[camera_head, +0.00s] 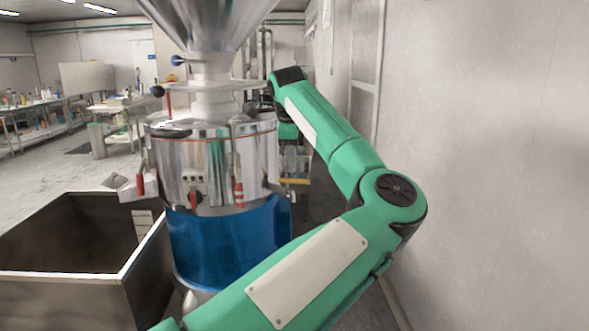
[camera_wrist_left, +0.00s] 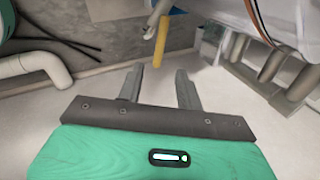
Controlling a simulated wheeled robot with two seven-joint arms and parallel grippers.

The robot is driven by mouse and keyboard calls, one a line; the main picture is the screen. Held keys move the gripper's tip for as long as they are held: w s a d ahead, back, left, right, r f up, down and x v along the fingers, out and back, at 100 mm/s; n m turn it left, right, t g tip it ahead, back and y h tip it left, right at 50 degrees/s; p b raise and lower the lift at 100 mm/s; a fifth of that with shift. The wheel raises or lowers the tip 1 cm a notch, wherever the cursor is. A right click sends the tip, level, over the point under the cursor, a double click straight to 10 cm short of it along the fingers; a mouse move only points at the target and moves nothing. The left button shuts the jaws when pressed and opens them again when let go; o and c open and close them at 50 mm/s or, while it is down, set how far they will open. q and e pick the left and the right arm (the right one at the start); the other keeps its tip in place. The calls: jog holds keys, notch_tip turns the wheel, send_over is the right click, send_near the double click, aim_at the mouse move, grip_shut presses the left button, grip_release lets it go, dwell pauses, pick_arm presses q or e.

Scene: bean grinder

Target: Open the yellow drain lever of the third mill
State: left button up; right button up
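The mill (camera_head: 215,165) has a polished steel drum over a blue lower section and a steel hopper above. Its yellow drain lever (camera_head: 295,181) sticks out at the drum's right side. In the left wrist view, the yellow lever (camera_wrist_left: 160,43) appears beyond my fingertips, roughly in line with the gap between them. My left gripper (camera_wrist_left: 160,70) is open, with nothing between its fingers. In the head view my green left arm bends around the mill's right side, and the gripper is largely hidden there. I see no contact with the lever. My right gripper is not in view.
An open metal bin (camera_head: 75,262) stands left of the mill. A plain wall (camera_head: 490,150) closes the right side behind my elbow. White pipes (camera_wrist_left: 35,70) and grey pipes (camera_wrist_left: 300,85) show in the left wrist view. Workbenches (camera_head: 40,105) stand far back left.

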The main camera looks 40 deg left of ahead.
aim_at(294, 181)
pick_arm(q)
jog(key=shift+v, duration=2.25)
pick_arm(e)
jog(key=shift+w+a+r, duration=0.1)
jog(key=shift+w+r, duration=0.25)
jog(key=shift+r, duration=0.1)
